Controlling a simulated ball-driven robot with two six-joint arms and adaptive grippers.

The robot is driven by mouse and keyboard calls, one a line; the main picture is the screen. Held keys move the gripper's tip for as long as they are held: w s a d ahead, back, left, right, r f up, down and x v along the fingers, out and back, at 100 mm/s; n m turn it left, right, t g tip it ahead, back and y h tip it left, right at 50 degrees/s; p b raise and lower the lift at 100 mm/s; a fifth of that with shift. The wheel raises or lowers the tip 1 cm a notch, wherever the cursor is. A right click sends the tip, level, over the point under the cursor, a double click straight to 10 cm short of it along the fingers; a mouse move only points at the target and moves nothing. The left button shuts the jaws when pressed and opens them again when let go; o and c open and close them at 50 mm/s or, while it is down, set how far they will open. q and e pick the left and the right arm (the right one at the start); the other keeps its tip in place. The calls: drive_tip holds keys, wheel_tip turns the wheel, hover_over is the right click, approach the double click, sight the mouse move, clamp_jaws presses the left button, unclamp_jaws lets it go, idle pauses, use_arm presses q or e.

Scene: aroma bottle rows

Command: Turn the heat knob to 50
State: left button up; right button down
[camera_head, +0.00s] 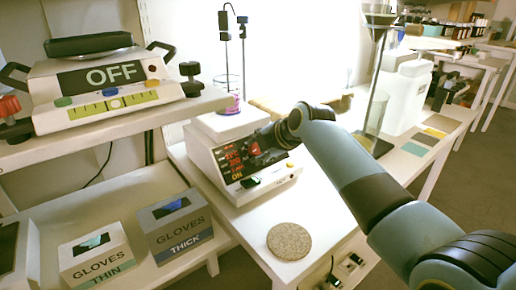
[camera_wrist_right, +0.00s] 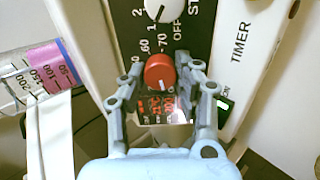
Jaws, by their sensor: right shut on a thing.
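The heat knob (camera_wrist_right: 160,72) is red and round with a pale pointer line on its lower part. It sits on the black front panel of the white hotplate stirrer (camera_head: 232,155). Printed marks 60, 70 and OFF show beside and above it in the wrist view. My right gripper (camera_wrist_right: 161,75) is closed around the knob, one finger on each side. In the head view my right gripper (camera_head: 262,150) is at the panel, partly hidden by my arm. My left gripper is out of view.
A white stir knob (camera_wrist_right: 163,10) is just above the red one. A lit switch (camera_wrist_right: 223,104) is right of the gripper. A beaker (camera_head: 229,98) stands on the hotplate. A round cork mat (camera_head: 289,241) lies on the table in front. Glove boxes (camera_head: 174,226) are at left.

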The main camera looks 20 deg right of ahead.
drive_tip(key=shift+r+m+p, duration=0.15)
drive_tip(key=shift+m+p, duration=0.75)
drive_tip(key=shift+m, duration=0.3)
drive_tip(key=m+p, duration=0.1)
drive_tip(key=m, duration=0.1)
drive_tip(key=shift+m+p, duration=0.3)
drive_tip(key=m+p, duration=0.3)
drive_tip(key=m, duration=0.3)
drive_tip(key=m+p, duration=0.2)
drive_tip(key=m, duration=0.4)
drive_tip(key=shift+m+g, duration=0.3)
drive_tip(key=m+p, duration=0.1)
drive_tip(key=m, duration=0.4)
drive_tip(key=shift+d+m+y+p, duration=0.1)
drive_tip(key=shift+m+y+p, duration=0.2)
drive_tip(key=shift+m, duration=0.1)
drive_tip(key=shift+f, duration=0.2)
drive_tip(key=c, duration=1)
unclamp_jaws()
